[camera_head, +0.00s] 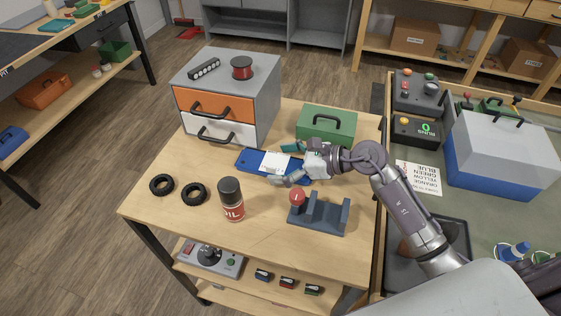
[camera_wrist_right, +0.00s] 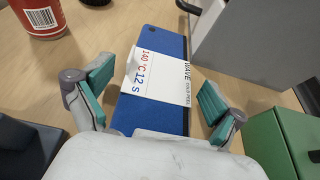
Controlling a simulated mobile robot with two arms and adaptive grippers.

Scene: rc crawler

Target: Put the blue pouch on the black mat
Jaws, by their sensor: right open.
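The blue pouch (camera_head: 252,161) lies flat on the wooden table and has a white printed label. In the right wrist view the pouch (camera_wrist_right: 157,115) runs lengthwise between the fingers. My right gripper (camera_head: 286,163) is open at the pouch's right end; in its wrist view the gripper (camera_wrist_right: 155,90) has one teal finger on each side of the pouch, with gaps. I cannot tell its exact height above the pouch. My left gripper is not in view.
A drawer cabinet (camera_head: 238,92) stands behind the pouch and a green toolbox (camera_head: 326,124) behind the gripper. An oil can (camera_head: 231,199), two black rings (camera_head: 193,194) and a grey holder (camera_head: 319,214) stand in front. A dark tray (camera_head: 456,233) is partly behind my arm.

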